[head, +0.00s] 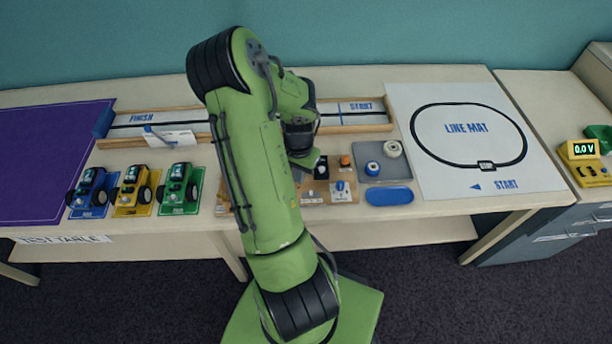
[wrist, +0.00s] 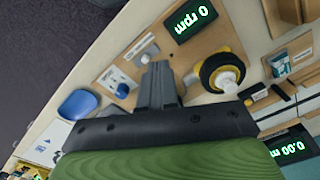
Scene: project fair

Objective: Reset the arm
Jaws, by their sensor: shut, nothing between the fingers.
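My green arm rises from my base at the front, bends at an elbow high over the table and comes down to the far side. My gripper (head: 307,160) shows only partly in the head view, behind the arm, over the wooden board (head: 345,189). In the wrist view the gripper's two grey fingers (wrist: 157,86) are together and hold nothing. Below them in that view lies the board with a 0 rpm display (wrist: 190,20) and a yellow motor with a black wheel (wrist: 221,72). I cannot tell the exact gap between fingertips and board.
Blue (head: 90,190), yellow (head: 131,188) and green (head: 180,188) cars stand left of my arm. Behind runs the wooden-railed track (head: 350,113) with a card (head: 170,138). Right are a grey tray (head: 377,177), blue oval object (head: 389,196), line mat (head: 470,135) and yellow meter (head: 584,162).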

